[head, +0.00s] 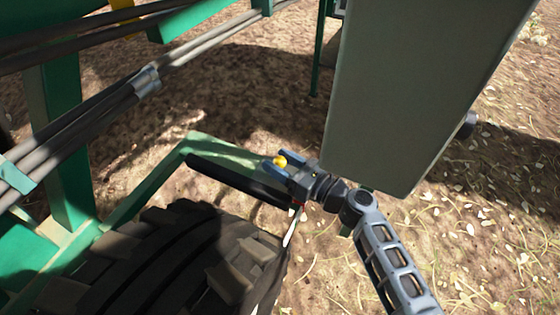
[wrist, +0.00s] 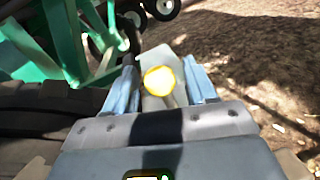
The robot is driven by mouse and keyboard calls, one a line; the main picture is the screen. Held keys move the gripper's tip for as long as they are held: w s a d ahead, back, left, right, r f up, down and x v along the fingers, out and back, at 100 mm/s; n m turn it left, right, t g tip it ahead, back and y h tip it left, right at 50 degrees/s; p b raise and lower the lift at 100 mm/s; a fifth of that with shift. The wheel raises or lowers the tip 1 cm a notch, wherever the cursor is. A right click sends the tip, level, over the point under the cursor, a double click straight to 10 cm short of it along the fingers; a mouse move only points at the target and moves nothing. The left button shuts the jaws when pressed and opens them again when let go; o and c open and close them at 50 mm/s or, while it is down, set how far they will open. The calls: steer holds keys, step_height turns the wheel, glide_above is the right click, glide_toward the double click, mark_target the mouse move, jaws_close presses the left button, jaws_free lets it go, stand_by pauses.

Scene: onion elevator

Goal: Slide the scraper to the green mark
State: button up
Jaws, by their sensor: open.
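A round yellow knob (head: 280,161) stands by the end of a dark bar (head: 235,180), which may be the scraper; it lies along a green frame beside the tyre. My gripper (head: 283,165) is open at the knob. In the wrist view the yellow knob (wrist: 159,80) shows between my two spread blue-grey fingers (wrist: 161,84), with gaps on both sides. A pale grey piece (wrist: 163,57) lies behind the knob. I cannot make out a separate green mark; the frame parts around are green too.
A large black tyre (head: 190,262) stands close to the left of my gripper. A big grey box (head: 405,90) hangs over the right side, near my arm. Cables (head: 100,105) and green beams fill the left. Straw-strewn soil (head: 490,240) lies open at right.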

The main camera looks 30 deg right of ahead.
steer(key=shift+w, duration=0.15)
steer(key=shift+c, duration=0.3)
jaws_close()
stand_by(0.3)
